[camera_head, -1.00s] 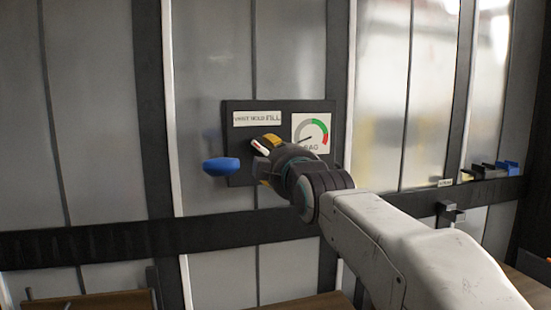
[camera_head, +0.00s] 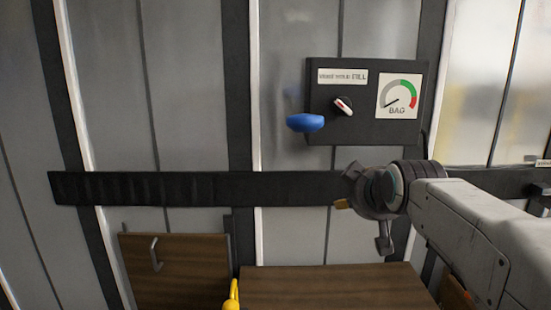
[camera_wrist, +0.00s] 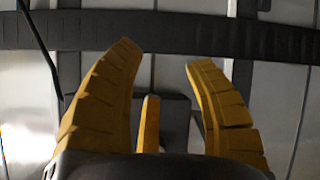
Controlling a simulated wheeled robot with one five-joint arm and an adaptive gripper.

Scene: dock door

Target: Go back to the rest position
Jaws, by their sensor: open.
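My gripper (camera_head: 362,222) is below the dark control panel (camera_head: 322,99), in front of the grey wall and apart from the panel. In the wrist view its yellow fingers (camera_wrist: 165,85) are spread with nothing between them. The panel carries a small knob with a white and red pointer (camera_head: 343,106), a label strip and a round BAG gauge (camera_head: 398,96). The gauge needle points to the lower left, outside the green and red bands. A blue handle (camera_head: 305,123) sticks out at the panel's lower left.
A dark rail (camera_head: 190,188) runs across the wall behind my gripper. Below are a brown wooden board with a metal handle (camera_head: 155,253), a wooden top (camera_head: 330,288) and a yellow object (camera_head: 232,295) between them. The space in front of the left wall looks clear.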

